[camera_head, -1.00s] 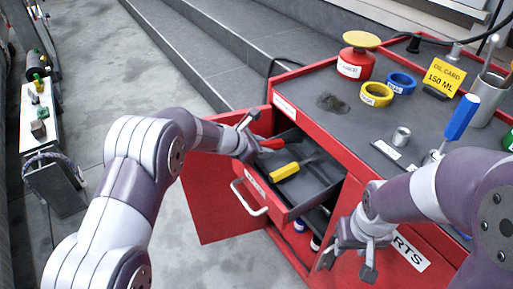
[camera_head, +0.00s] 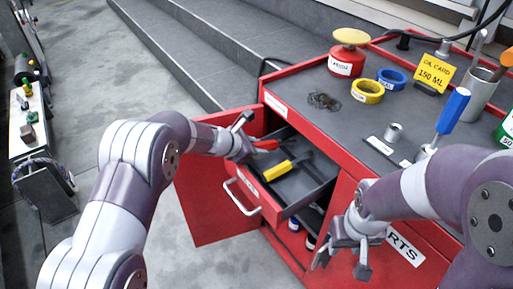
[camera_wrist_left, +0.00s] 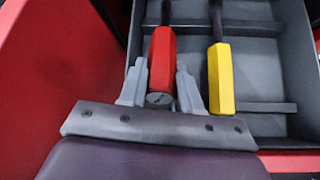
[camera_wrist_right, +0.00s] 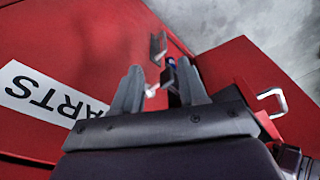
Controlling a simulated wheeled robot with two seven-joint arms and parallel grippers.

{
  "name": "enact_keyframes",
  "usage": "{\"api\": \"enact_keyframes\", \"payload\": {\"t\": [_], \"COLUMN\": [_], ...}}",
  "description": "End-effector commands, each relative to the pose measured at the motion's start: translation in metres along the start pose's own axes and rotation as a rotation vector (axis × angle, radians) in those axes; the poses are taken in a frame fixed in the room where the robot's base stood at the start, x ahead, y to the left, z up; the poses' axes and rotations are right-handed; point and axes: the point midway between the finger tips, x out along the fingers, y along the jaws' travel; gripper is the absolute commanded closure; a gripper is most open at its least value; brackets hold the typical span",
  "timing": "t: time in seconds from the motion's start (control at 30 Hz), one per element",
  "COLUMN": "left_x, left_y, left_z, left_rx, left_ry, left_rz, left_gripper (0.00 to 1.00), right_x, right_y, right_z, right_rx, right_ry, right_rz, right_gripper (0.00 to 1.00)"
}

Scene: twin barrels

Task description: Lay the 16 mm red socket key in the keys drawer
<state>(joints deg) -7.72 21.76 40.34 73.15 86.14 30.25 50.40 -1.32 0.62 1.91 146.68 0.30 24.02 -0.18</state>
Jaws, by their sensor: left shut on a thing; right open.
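The red socket key (camera_wrist_left: 162,55) is between the fingers of my left gripper (camera_wrist_left: 160,85), which is shut on its red handle. Its dark shaft points away over the open drawer. In the head view the red handle (camera_head: 265,145) shows at my left gripper (camera_head: 243,138), at the drawer's left side. The drawer (camera_head: 288,203) is pulled out of the red cabinet and has a grey inside. A yellow-handled key (camera_head: 278,170) lies in it, to the right of the red one; its handle (camera_wrist_left: 220,80) also shows in the left wrist view. My right gripper (camera_head: 352,252) is open and empty in front of the cabinet.
An open red door (camera_head: 215,200) stands left of the drawer. The PARTS front (camera_wrist_right: 60,95) is near my right gripper. On the cabinet top are a red can (camera_head: 346,62), yellow and blue rings (camera_head: 367,92), and a blue-handled tool (camera_head: 454,110).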

Motion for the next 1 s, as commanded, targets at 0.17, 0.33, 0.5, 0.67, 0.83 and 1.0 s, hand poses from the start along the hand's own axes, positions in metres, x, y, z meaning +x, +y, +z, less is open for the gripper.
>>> {"api": "enact_keyframes", "payload": {"t": [0.17,0.33,0.5,0.67,0.83,1.0], "left_x": [0.000,0.000,-0.013,-0.056,-0.099,-0.122], "left_y": [0.000,0.001,0.002,0.002,0.001,0.000], "left_z": [0.000,0.000,0.002,0.003,0.003,0.001], "left_rx": [0.000,0.000,0.000,-0.001,0.001,0.001], "left_ry": [-0.001,0.000,-0.001,0.000,0.000,0.000], "left_rz": [0.001,0.002,0.005,0.005,0.002,0.000], "left_gripper": [0.38,0.38,0.38,0.38,0.38,0.38], "right_x": [0.001,0.001,-0.004,-0.015,-0.025,-0.030], "right_y": [0.000,0.000,0.000,0.000,0.000,0.000], "right_z": [0.000,0.000,0.000,-0.002,-0.003,-0.004], "right_rx": [0.000,0.000,0.000,0.000,0.000,0.000], "right_ry": [0.000,0.000,0.000,0.000,0.000,0.000], "right_rz": [0.000,0.000,0.000,0.000,0.000,0.000], "right_gripper": [0.57,0.57,0.57,0.57,0.57,0.57]}}
